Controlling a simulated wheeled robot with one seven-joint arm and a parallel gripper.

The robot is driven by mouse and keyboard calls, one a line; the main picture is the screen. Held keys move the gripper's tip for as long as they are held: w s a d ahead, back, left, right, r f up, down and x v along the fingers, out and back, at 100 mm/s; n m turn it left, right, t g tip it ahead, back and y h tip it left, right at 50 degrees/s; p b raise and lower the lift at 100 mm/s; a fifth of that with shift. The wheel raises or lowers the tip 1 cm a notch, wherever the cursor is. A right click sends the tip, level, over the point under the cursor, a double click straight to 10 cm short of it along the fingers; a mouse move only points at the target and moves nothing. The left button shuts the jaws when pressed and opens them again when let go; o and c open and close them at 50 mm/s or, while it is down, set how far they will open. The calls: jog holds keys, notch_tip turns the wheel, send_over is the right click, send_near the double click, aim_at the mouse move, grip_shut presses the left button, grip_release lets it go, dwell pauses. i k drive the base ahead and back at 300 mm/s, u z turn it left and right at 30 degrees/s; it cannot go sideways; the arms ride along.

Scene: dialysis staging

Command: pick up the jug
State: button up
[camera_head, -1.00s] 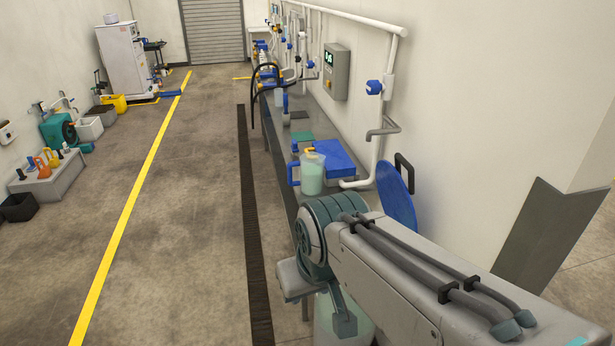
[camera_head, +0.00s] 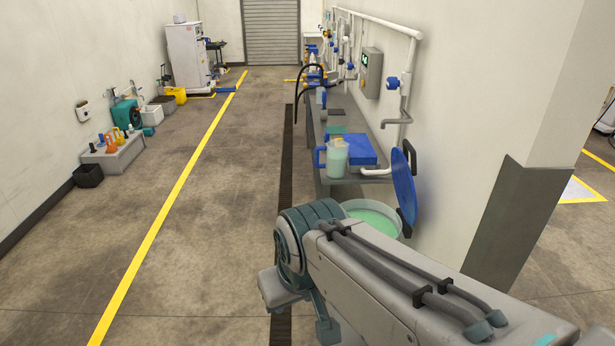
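A translucent jug (camera_head: 337,158) with a blue handle on its left side and pale green contents stands upright on the near end of the grey wall bench (camera_head: 365,178). It is just left of a flat blue box or case. My arm reaches in from the lower right, and its elbow is in front of and below the jug, apart from it. My gripper does not show, so I cannot see its fingers.
A round tub of green liquid (camera_head: 375,218) stands on the floor at the bench's near end, with a raised blue lid (camera_head: 404,188). A wall corner (camera_head: 530,190) juts out on the right. Open floor (camera_head: 210,240) lies to the left.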

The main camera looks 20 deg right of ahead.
aim_at(336, 160)
jog(key=k, duration=0.4)
jog(key=u, duration=0.5)
jog(key=i, duration=1.65)
jog(key=z, duration=1.55)
jog(key=i, duration=0.8)
jog(key=z, duration=0.85)
